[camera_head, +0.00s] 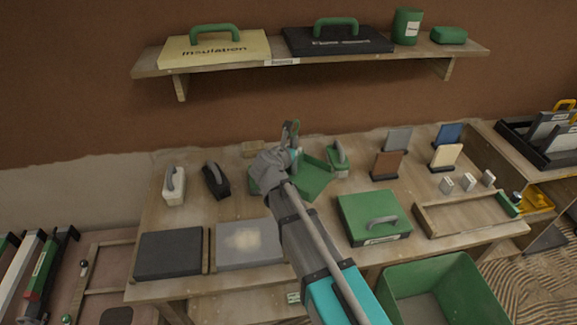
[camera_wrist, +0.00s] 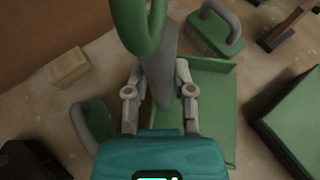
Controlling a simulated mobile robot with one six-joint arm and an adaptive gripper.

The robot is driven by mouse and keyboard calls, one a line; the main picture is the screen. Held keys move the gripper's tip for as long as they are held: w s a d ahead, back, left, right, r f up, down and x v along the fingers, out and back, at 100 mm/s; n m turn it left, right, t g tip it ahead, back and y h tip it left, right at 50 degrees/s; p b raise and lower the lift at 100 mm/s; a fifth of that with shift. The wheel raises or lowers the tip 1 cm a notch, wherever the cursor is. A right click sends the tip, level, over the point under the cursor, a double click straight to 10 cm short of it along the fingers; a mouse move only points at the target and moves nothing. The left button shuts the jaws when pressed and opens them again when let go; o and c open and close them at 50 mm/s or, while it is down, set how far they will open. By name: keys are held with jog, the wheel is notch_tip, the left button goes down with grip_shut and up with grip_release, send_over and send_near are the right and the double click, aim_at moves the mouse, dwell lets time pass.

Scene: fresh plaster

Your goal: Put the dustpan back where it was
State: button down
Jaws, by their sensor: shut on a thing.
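The dustpan (camera_head: 314,180) is a green pan with a grey grip that ends in a green loop. It is at the middle of the workbench, and I cannot tell whether it touches the top. My gripper (camera_head: 284,160) reaches over the bench from the front and hides part of it. In the wrist view my gripper (camera_wrist: 158,95) is shut on the grey grip of the dustpan (camera_wrist: 210,105), with the loop pointing up and the pan to the right.
A tan block (camera_head: 254,149) lies behind left. A shelf (camera_head: 285,67) hangs above. A green bin (camera_head: 440,290) stands below the front edge.

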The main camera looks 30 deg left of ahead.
jog(key=shift+w+a+f+b, duration=0.1)
jog(key=shift+a+f+b, duration=0.2)
jog(key=shift+a+f, duration=0.25)
jog(key=shift+w+a+f+b, duration=0.1)
jog(key=shift+a+f+b, duration=0.05)
jog(key=shift+f+b, duration=0.9)
jog(key=shift+a+f+b, duration=0.15)
jog(key=shift+f+b, duration=0.85)
jog(key=shift+f, duration=0.15)
jog(key=shift+c, duration=2.3)
grip_release()
